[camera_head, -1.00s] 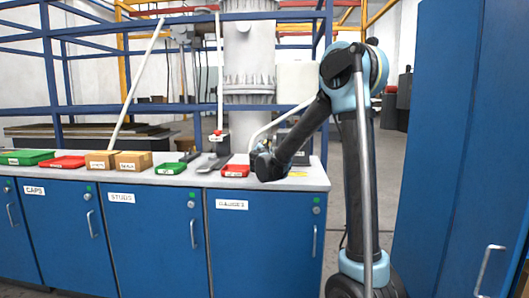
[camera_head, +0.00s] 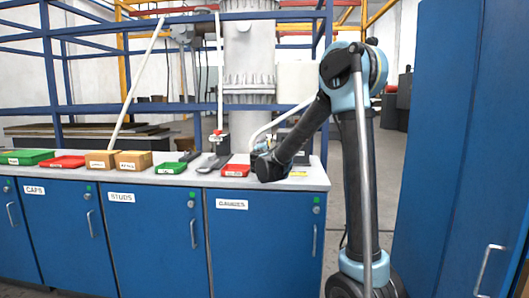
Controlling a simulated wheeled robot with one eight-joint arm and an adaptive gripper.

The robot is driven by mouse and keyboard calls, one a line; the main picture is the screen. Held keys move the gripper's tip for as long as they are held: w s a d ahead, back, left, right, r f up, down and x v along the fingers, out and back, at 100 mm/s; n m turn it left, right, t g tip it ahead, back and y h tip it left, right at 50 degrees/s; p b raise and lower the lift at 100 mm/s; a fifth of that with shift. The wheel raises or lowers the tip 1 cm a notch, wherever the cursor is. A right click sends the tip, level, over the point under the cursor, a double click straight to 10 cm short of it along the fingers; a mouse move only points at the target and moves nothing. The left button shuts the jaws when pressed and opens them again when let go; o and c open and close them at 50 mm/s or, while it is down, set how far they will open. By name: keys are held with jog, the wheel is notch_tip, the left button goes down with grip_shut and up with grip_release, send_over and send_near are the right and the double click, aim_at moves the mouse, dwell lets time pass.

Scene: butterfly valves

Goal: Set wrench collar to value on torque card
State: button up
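My gripper (camera_head: 262,160) is at the right part of the bench top, beside the red tray, with my dark wrist in front of it. Its fingers are too small and hidden to tell whether they are open or shut. A yellow card-like patch (camera_head: 299,174) lies on the bench just right of my wrist; its writing cannot be read. A dark, long tool (camera_head: 208,164) lies on the bench left of the red tray; I cannot tell whether it is the wrench. No collar or scale can be made out.
The bench top (camera_head: 185,181) holds a red tray (camera_head: 235,170), a green tray (camera_head: 171,168), cardboard boxes (camera_head: 133,160) and more trays at the left. Blue cabinets (camera_head: 262,240) stand below. A tall blue locker (camera_head: 445,150) stands close at the right. A blue rail frame (camera_head: 90,110) runs behind.

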jog(key=shift+d+m, duration=0.1)
jog(key=shift+m, duration=2.2)
jog(key=o, duration=1.1)
jog(key=shift+c, duration=0.2)
jog(key=s, duration=1.2)
jog(key=shift+f, duration=0.2)
